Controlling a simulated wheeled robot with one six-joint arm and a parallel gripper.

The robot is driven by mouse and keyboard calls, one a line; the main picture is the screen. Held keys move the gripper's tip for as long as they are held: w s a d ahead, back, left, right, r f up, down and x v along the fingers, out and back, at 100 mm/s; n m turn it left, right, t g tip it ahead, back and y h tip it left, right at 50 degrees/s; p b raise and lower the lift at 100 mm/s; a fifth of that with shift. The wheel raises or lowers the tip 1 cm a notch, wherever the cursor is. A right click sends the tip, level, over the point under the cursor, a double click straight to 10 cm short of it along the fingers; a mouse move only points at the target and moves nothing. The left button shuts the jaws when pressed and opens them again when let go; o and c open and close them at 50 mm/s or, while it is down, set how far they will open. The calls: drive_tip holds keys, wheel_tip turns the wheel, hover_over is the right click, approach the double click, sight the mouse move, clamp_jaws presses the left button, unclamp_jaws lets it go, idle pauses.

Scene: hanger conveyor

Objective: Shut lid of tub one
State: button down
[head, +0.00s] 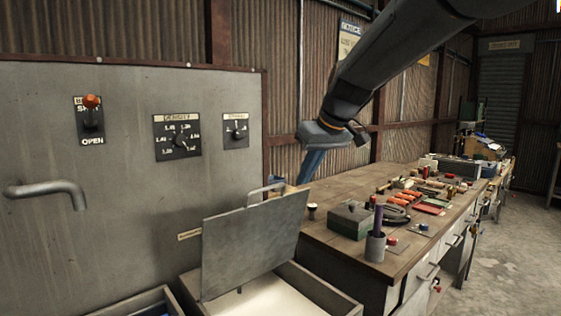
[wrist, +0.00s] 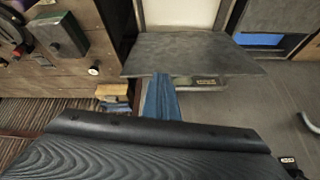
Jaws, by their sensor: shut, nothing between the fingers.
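A grey metal lid (head: 255,245) stands raised and tilted at the back of a tub (head: 325,282) with a pale inside. It has a bar handle (head: 264,188) near its top edge. The lid (wrist: 190,54) also shows in the wrist view, with the tub's pale inside beyond it. My gripper (head: 304,180) is shut and empty, its blue fingers pointing down behind the lid's upper right side. In the wrist view the fingertips (wrist: 160,78) appear at the lid's near edge; I cannot tell whether they touch. A small label (head: 189,234) beside the lid is too small to read.
A second tub (head: 142,304) is partly in view at lower left. A grey panel with a lever (head: 91,101), dials and a pipe (head: 45,190) stands behind. A wooden workbench (head: 335,246) at right holds a green box (head: 350,220), a cup (head: 375,246) and several tools.

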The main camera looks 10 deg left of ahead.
drive_tip(key=w+a+r+n+y+p, duration=0.1)
drive_tip(key=w+a+r+n, duration=0.1)
drive_tip(key=a+r, duration=0.45)
drive_tip(key=f+p, duration=0.1)
drive_tip(key=f, duration=0.1)
drive_tip(key=w+f+p, duration=0.1)
drive_tip(key=f+p, duration=0.1)
drive_tip(key=w+a+f+p, duration=0.1)
drive_tip(key=f, duration=0.2)
drive_tip(key=shift+f, duration=0.1)
drive_tip(key=shift+s+d+f+p, duration=0.35)
drive_tip(key=shift+s+p, duration=0.05)
drive_tip(key=shift+p, duration=0.1)
drive_tip(key=shift+d+f+b, duration=0.1)
drive_tip(key=shift+b, duration=0.2)
